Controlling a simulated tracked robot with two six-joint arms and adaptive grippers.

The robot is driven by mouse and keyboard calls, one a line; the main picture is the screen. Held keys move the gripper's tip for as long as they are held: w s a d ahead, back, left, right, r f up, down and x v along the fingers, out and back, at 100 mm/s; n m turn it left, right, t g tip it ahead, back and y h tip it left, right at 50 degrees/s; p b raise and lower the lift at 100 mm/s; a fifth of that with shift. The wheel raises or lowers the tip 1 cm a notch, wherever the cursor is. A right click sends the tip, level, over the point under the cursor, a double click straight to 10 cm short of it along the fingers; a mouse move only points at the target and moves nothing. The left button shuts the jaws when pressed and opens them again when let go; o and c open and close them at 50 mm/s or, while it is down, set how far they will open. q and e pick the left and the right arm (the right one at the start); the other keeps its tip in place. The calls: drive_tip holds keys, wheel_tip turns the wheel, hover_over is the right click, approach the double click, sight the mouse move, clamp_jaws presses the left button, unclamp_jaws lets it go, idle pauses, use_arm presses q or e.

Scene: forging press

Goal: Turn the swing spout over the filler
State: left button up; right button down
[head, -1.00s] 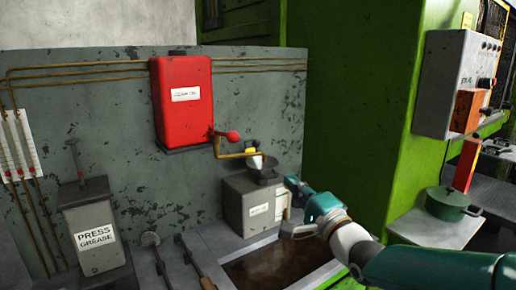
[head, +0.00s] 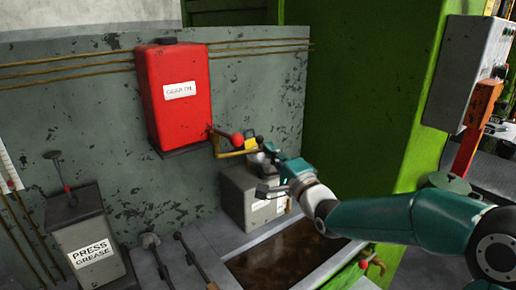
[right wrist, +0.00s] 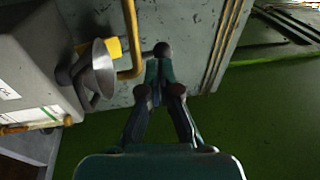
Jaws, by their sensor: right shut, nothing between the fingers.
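The swing spout (head: 236,154) is a thin brass pipe with a red ball knob (head: 237,139), below the red tank (head: 180,95). Its bent end is close to the filler, a grey funnel (head: 257,161) on a grey box (head: 238,192). In the right wrist view the spout (right wrist: 131,35) passes beside the funnel (right wrist: 97,72) and a yellow part (right wrist: 112,48). I cannot tell whether its outlet is over the funnel. My right gripper (head: 270,152) is shut and empty; in the wrist view its fingertips (right wrist: 161,52) are right of the pipe. My left gripper is out of view.
A dark, oily tray (head: 285,248) lies below my right forearm. A green machine wall (head: 345,120) stands to the right. A press grease box (head: 90,245) and long-handled tools (head: 196,262) are at the left and front. Brass pipes (head: 70,67) run along the wall.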

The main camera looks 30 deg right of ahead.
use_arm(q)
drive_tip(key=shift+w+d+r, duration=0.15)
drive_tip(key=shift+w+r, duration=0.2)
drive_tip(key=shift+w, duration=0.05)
use_arm(e)
drive_tip(key=shift+w+r, duration=0.15)
drive_tip(key=shift+w, duration=0.4)
drive_tip(key=shift+a, duration=0.15)
